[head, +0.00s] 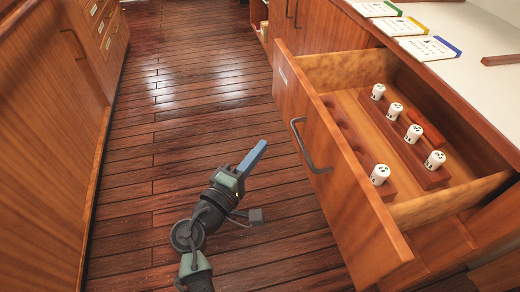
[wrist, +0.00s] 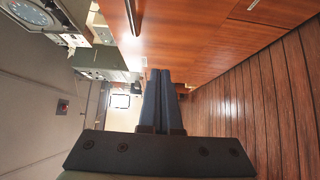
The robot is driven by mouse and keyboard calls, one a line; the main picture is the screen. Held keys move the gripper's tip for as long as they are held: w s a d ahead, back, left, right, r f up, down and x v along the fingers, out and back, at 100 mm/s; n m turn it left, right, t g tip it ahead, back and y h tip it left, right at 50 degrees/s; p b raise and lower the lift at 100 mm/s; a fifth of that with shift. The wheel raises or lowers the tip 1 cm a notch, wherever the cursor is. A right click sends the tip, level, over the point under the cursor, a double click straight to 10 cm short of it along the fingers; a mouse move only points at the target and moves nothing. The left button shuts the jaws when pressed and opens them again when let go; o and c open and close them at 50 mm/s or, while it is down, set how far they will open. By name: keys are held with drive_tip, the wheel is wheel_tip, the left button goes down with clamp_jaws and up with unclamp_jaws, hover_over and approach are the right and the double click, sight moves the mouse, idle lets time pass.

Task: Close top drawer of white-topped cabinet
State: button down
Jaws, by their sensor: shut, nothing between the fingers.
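The white-topped cabinet (head: 483,62) stands at the right in the head view. Its top drawer (head: 335,150) is pulled out, with a wooden front and a dark bar handle (head: 311,146). Inside are wooden racks (head: 400,140) with several white cylinders with dark marks. My gripper (head: 256,152) is shut and empty, in front of the drawer and to the left of its handle, apart from it, over the floor. In the wrist view my gripper's blue fingers (wrist: 164,85) lie together, with a reddish wooden surface (wrist: 190,40) beyond and above them.
Coloured-edged cards (head: 405,26) lie on the white top. Another wooden cabinet (head: 50,120) runs along the left. The dark plank floor (head: 190,80) between the cabinets is clear. Grey equipment (wrist: 105,60) shows at the left in the wrist view.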

drive_tip(key=b, duration=0.1)
approach(296, 117)
drive_tip(key=w+a, duration=0.1)
drive_tip(key=w, duration=0.1)
drive_tip(key=d, duration=0.1)
drive_tip(key=w+d, duration=0.1)
drive_tip(key=d, duration=0.1)
drive_tip(key=shift+w+d+r, duration=0.1)
drive_tip(key=shift+w+r, duration=0.1)
drive_tip(key=shift+w, duration=0.15)
drive_tip(key=shift+w+d, duration=0.15)
drive_tip(key=shift+d, duration=0.3)
